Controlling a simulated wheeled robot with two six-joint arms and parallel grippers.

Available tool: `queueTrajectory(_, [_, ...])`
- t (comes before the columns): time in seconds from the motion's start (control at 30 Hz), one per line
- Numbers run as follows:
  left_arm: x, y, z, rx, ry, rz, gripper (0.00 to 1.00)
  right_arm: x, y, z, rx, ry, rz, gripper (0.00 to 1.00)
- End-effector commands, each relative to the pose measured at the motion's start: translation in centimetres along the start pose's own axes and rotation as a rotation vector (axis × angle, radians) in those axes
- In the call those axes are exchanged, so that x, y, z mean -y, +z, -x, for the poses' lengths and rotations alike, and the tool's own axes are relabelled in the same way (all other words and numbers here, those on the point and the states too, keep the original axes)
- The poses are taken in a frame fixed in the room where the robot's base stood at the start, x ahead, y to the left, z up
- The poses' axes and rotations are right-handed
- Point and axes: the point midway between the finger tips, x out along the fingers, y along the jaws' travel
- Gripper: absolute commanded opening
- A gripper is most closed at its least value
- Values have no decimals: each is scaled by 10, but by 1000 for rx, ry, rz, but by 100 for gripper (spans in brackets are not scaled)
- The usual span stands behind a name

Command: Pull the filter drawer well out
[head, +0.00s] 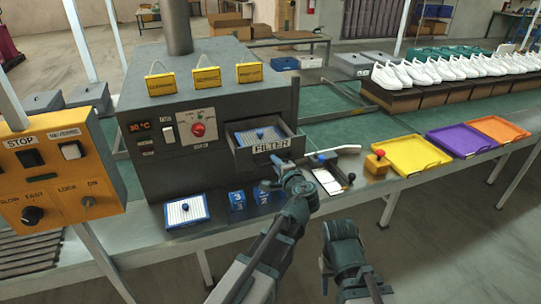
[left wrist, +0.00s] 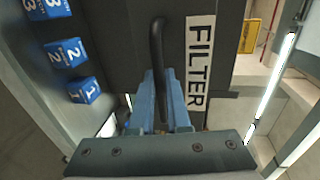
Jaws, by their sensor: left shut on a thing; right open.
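The filter drawer (head: 284,157) stands partly out of the grey machine (head: 215,100), with a white, blue-framed filter (head: 259,136) inside. Its front bears a FILTER label, which also shows in the left wrist view (left wrist: 199,62). My left gripper (head: 268,184) is at the drawer front. In the left wrist view its blue fingers (left wrist: 160,105) are shut on the black drawer handle (left wrist: 157,45). My right gripper (head: 338,229) is open and apart from the drawer, low in front of the bench; its fingertips are hard to make out.
Another blue-framed filter (head: 187,210) and numbered blue blocks (head: 237,200) lie on the bench left of my left gripper. A white-and-black tray (head: 328,182) and a red-knobbed yellow block (head: 377,163) stand to the right, before yellow (head: 411,172), purple and orange trays.

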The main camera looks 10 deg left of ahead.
Motion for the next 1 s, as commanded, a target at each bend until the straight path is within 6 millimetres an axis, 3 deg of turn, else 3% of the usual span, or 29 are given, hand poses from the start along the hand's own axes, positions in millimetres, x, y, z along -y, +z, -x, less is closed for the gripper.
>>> queueTrajectory(0.23, [-4, 0, 19, -1, 1, 1, 0, 0, 0, 0, 0, 0, 0, 50])
queueTrajectory(0.67, [-5, 0, 22, 0, 1, 1, 0, 0, 0, 0, 0, 0, 0, 50])
queueTrajectory(0.7, [-5, 0, 22, 0, 1, 1, 18, 0, 0, 0, 0, 0, 0, 50])
queueTrajectory(0.77, [-5, 0, 22, 0, 1, 1, 27, 0, 0, 0, 0, 0, 0, 50])
queueTrajectory(1.0, [-5, 0, 22, 0, 0, 1, 27, 0, 0, 0, 0, 0, 0, 50])
